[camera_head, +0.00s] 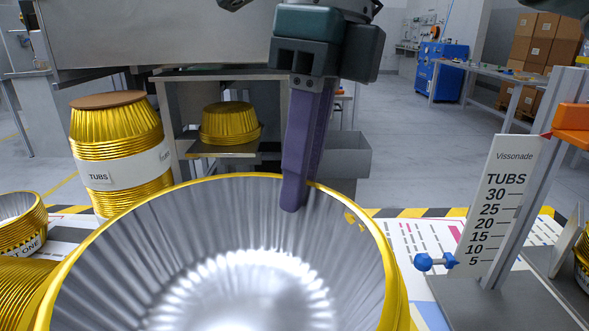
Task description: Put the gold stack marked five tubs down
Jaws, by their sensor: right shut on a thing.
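A large gold tub stack (235,185) with a silver inside fills the front of the head view. I look down into its open top; its lower part runs out of the picture, and no "five" mark shows on it. My right gripper (298,195) comes down from above with its purple fingers shut on the far rim of this stack, one finger inside the wall. The other finger is mostly hidden. I cannot tell whether the stack touches the surface below. My left gripper is not in view.
A tall gold stack (88,135) labelled TUBS stands back left. A stack marked "ONE" (20,220) is at left. Upside-down tubs (230,120) sit on a machine shelf. At right stand a TUBS scale (505,200) and a blue knob (423,262). White printed table (405,232) shows between.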

